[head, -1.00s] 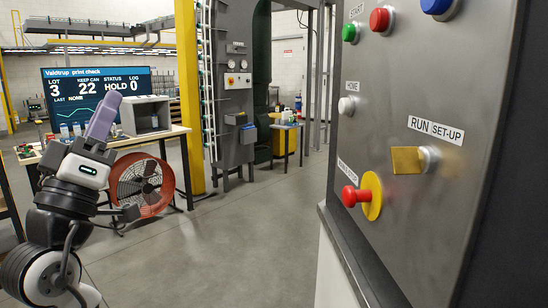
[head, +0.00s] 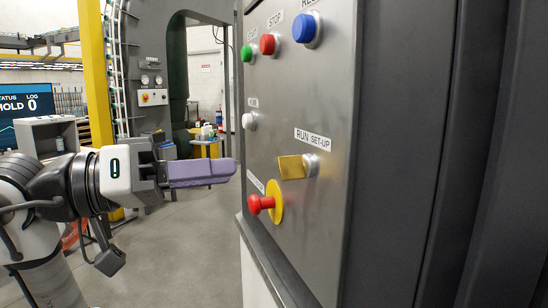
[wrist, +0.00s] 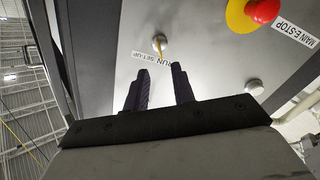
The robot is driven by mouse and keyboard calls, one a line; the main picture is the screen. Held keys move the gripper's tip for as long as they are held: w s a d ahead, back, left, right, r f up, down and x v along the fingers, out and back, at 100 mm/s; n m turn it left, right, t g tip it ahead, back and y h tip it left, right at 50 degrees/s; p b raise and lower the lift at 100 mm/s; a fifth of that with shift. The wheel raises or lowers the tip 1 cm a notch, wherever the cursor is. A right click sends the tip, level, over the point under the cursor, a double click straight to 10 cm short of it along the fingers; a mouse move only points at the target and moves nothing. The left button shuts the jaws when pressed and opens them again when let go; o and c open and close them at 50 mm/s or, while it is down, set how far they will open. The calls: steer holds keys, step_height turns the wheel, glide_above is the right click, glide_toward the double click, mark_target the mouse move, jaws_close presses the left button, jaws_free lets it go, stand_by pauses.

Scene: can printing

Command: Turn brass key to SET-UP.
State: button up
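The brass key (head: 292,168) sits in a round silver lock on the grey panel, its flat bow to the left of the lock in the head view. The RUN / SET-UP label (head: 312,140) is above it. In the wrist view the key (wrist: 159,45) lies straight ahead, edge-on, beyond the gap between my fingers. My gripper (head: 234,168) has purple fingers pointing at the panel, left of the key and apart from it. In the wrist view my gripper (wrist: 160,68) is open and empty, with a clear gap between the fingers.
A red main emergency stop (head: 262,203) on a yellow disc protrudes below and left of the key. A white HOME button (head: 249,121), green button (head: 247,53), red button (head: 269,44) and blue button (head: 306,29) are higher. Open floor (head: 200,225) lies left of the panel.

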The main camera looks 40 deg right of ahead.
mark_target(300, 167)
steer(key=p+x, duration=0.2)
steer(key=x, duration=0.6)
steer(key=shift+d, duration=0.25)
jaws_close()
